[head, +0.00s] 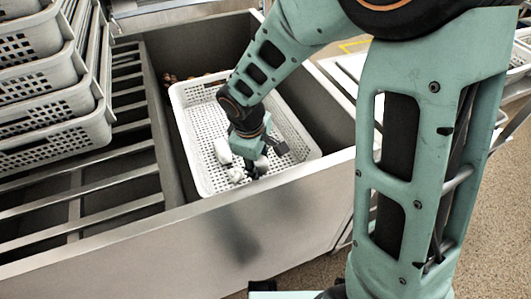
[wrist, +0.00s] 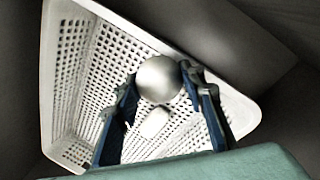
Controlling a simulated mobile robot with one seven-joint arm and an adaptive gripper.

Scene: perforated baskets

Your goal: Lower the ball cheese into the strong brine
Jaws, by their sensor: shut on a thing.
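A pale, smooth ball cheese (wrist: 158,78) sits between the two blue-and-grey fingers of my gripper (wrist: 161,84) in the wrist view. The gripper is shut on it. In the head view my gripper (head: 255,168) points down inside a white perforated basket (head: 187,150), and its wrist hides part of the grip. Another small white piece (wrist: 154,122) lies below the ball in the wrist view. White pieces (head: 222,150) also show beside the gripper in the head view, but I cannot tell which is the ball. No brine surface can be made out.
The basket sits in a deep metal tank (head: 335,180) with a broad front wall. A slatted metal rack (head: 85,195) lies to the left, with stacked grey baskets (head: 50,95) above it. Small brown items (head: 170,78) show behind the basket. Dark tank space is open to its right.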

